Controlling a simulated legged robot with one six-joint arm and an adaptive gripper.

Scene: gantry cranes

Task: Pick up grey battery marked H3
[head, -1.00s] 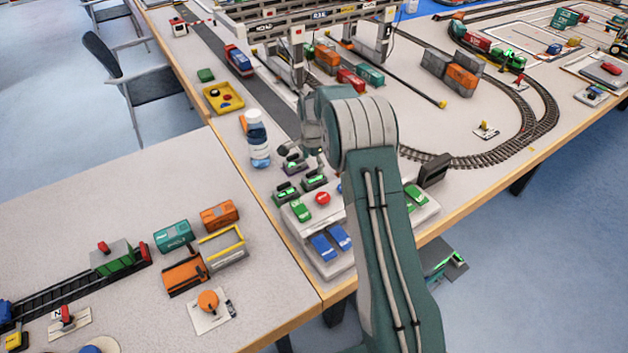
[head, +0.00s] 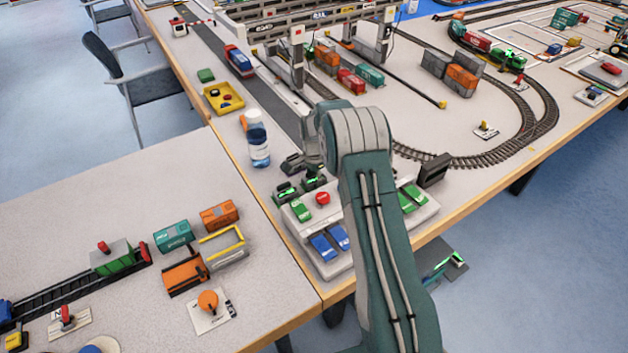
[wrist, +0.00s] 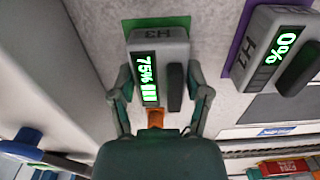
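The grey battery marked H3 (wrist: 155,50) is in the wrist view, with a lit green 75% display and a dark raised handle. It lies on a green pad (wrist: 182,21). My gripper (wrist: 160,82) is open, with one finger at each side of the battery; I cannot tell whether the fingertips touch it. In the head view my gripper (head: 303,160) is low over the table's near left side, beside dark batteries with green displays (head: 314,178). Their markings are too small to read there.
A second grey battery, H1 (wrist: 277,55), showing 0%, lies on a purple pad to the right. A bottle (head: 257,140) stands left of my gripper. A charger-like panel (head: 325,262) with a red button, green and blue blocks is nearer. Gantry cranes (head: 298,60) stand behind.

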